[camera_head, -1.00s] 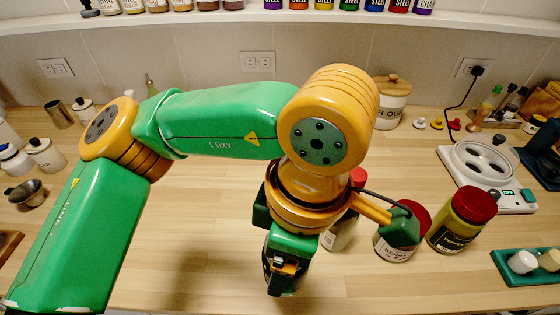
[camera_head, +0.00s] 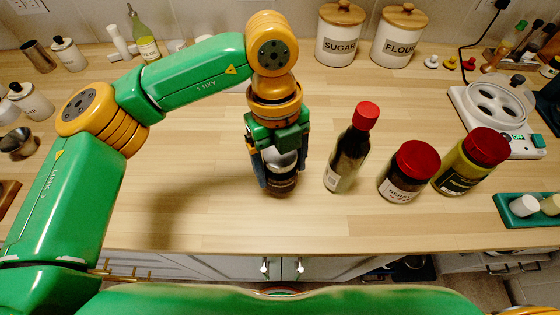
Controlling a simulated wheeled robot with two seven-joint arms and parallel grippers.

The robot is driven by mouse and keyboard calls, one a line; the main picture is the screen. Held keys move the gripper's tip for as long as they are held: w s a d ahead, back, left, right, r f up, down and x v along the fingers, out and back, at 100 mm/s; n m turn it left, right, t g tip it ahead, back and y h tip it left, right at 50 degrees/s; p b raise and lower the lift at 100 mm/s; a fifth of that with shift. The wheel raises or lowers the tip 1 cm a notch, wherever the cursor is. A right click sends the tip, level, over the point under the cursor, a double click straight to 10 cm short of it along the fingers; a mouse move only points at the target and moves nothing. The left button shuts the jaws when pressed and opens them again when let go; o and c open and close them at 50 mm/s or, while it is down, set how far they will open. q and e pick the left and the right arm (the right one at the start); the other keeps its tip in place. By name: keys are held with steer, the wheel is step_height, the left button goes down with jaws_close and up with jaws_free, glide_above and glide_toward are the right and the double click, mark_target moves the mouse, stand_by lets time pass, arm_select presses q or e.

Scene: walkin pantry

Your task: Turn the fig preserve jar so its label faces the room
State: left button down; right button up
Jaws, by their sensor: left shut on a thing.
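A small dark jar with a silvery lid (camera_head: 280,158), which I take for the fig preserve jar, is upright between the fingers of my left gripper (camera_head: 279,177). The gripper points down from above and is shut on the jar. The fingers cover its sides, and no label text can be read. I cannot tell whether its base touches the wooden counter (camera_head: 200,205). My right gripper is not in view.
Right of the jar stand a dark red-capped bottle (camera_head: 349,152), a red-lidded jar (camera_head: 408,173) and a yellowish red-lidded jar (camera_head: 468,162). SUGAR (camera_head: 338,38) and FLOUR (camera_head: 397,40) canisters are behind. The counter left of the gripper is clear.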

arm_select(q)
steer(key=shift+f, duration=0.45)
steer(key=shift+f+b, duration=0.65)
steer(key=shift+b, duration=0.15)
jaws_free()
